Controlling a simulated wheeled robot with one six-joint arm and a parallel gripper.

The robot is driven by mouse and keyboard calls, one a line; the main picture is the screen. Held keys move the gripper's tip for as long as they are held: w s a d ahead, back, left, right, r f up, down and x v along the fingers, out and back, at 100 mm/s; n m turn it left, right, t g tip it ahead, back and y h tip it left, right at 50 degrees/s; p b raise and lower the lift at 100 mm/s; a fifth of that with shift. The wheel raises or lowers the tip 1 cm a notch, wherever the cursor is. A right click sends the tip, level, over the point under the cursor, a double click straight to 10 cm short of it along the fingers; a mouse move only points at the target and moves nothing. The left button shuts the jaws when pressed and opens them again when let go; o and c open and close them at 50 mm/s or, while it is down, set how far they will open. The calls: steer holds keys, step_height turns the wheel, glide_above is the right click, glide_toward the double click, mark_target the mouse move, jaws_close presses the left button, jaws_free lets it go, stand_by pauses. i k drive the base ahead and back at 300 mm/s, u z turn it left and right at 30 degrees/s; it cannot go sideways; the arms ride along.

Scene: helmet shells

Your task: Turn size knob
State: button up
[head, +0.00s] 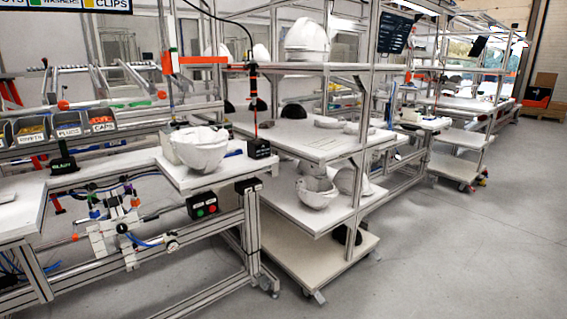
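A white helmet shell (200,148) sits on the white bench top (225,178) at the middle left, in the head view. I cannot make out a size knob on it; it is hidden or too small to tell. My gripper is not in this view.
A black box (258,148) stands at the bench's right end. A control box (203,207) with a red and a green button hangs at the front edge. Labelled parts bins (68,128) are at the left. A wheeled rack (322,150) holds white shells. The grey floor (470,250) is clear at right.

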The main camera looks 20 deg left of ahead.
mark_target(122, 228)
steer(key=z, duration=0.2)
steer(key=i, duration=1.4)
steer(key=u, duration=1.15)
steer(key=i, duration=0.55)
steer(key=u, duration=0.65)
